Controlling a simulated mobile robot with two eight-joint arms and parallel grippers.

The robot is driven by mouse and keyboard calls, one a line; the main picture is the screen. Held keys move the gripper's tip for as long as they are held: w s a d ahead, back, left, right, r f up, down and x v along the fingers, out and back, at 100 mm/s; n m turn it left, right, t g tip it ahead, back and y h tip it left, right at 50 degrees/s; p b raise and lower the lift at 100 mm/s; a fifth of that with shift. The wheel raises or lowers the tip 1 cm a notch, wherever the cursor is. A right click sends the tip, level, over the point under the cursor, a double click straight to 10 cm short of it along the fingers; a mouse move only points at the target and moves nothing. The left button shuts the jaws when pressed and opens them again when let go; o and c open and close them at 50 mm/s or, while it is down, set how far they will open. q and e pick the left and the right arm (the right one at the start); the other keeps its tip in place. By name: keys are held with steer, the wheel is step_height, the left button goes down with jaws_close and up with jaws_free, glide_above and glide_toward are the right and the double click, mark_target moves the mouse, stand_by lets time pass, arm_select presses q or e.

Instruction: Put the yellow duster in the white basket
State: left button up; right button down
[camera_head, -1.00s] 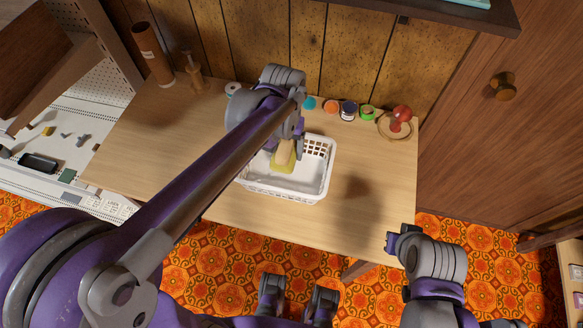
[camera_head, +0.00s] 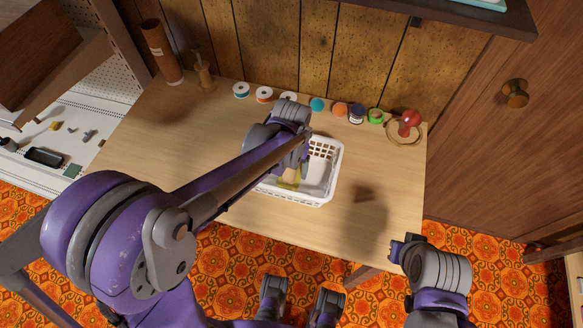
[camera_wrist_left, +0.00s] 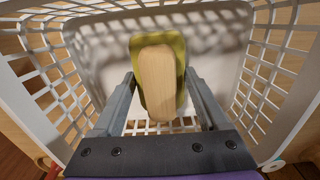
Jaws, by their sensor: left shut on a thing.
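The yellow duster (camera_head: 289,179) has a pale wooden back (camera_wrist_left: 157,80) with a yellow edge around it. My left gripper (camera_wrist_left: 160,88) is shut on the duster, one finger on each side. In the head view the left gripper (camera_head: 297,165) reaches down into the white basket (camera_head: 325,193), and the arm hides part of the basket. In the left wrist view the basket's lattice walls (camera_wrist_left: 270,75) stand around the duster. I cannot tell whether the duster touches the basket floor. My right gripper (camera_head: 402,247) is at the lower right, away from the basket; its jaws are not clear.
The basket stands on a wooden table (camera_head: 390,200). Several spools, including a green one (camera_head: 376,116), line the back edge by the wall. A red knob-like thing on a round base (camera_head: 408,123) stands back right. A brown cylinder (camera_head: 161,52) and a wooden figure-like object (camera_head: 203,72) stand back left.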

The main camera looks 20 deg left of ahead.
arm_select(q)
steer(key=o, duration=1.5)
steer(key=shift+f, duration=0.1)
arm_select(e)
steer(key=shift+f, duration=0.1)
arm_select(q)
steer(key=shift+r, duration=0.2)
arm_select(e)
steer(key=shift+r, duration=0.2)
arm_select(q)
step_height(320, 180, up, 12)
steer(key=p, duration=0.2)
steer(key=s+a+t, duration=0.1)
steer(key=s, duration=0.2)
steer(key=s+a+t, duration=0.1)
steer(key=s+a, duration=0.1)
steer(key=s, duration=0.1)
steer(key=s+a+f, duration=0.1)
steer(key=s, duration=0.2)
steer(key=shift+s+a+f+t, duration=0.1)
steer(key=shift+s+a+t, duration=0.1)
steer(key=shift+t, duration=0.2)
steer(key=s+a+f+t, duration=0.2)
steer(key=s+f, duration=0.1)
steer(key=s, duration=0.3)
steer(key=shift+f, duration=0.35)
arm_select(e)
steer(key=shift+w+r, duration=0.1)
steer(key=shift+r, duration=0.7)
